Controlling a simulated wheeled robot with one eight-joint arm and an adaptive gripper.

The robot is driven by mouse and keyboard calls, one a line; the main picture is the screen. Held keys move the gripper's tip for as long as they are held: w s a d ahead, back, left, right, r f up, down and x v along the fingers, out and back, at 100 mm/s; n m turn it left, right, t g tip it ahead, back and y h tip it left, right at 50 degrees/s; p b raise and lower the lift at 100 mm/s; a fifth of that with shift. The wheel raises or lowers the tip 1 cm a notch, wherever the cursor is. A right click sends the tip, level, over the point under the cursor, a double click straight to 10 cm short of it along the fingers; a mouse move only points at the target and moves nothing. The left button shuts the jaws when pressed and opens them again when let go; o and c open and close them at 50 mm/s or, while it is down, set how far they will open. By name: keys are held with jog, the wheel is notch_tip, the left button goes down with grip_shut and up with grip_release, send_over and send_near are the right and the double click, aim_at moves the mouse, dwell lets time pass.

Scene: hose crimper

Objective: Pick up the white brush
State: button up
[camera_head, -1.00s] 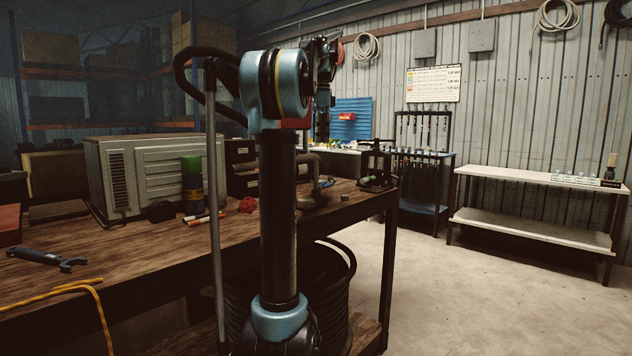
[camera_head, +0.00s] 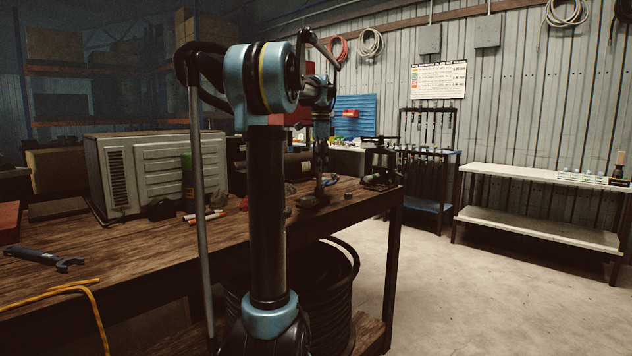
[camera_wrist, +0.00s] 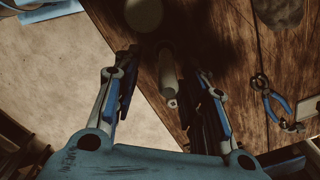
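In the wrist view, a pale whitish cylinder (camera_wrist: 168,75), which looks like the white brush's handle, lies at the wooden bench's edge. Its near end is round, and its far end runs into dark shadow, so I cannot make out any bristles. My gripper (camera_wrist: 168,62) is open, with one finger on each side of the cylinder and visible gaps between. I cannot tell how far above it the fingers are. In the head view, my gripper (camera_head: 320,190) points down low over the bench's right part; I cannot make out the brush there.
Pliers with blue handles (camera_wrist: 275,101) lie on the bench to the right. A grey rounded thing (camera_wrist: 278,10) and a pale round thing (camera_wrist: 143,15) are at the top of the wrist view. In the head view, a large grey box (camera_head: 150,170) stands on the bench (camera_head: 130,255) at left.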

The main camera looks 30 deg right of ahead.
aim_at(319, 187)
jog(key=shift+w+f, duration=0.2)
jog(key=shift+f, duration=1.25)
jog(key=shift+w+f, duration=0.15)
jog(key=shift+f, duration=1.3)
grip_shut()
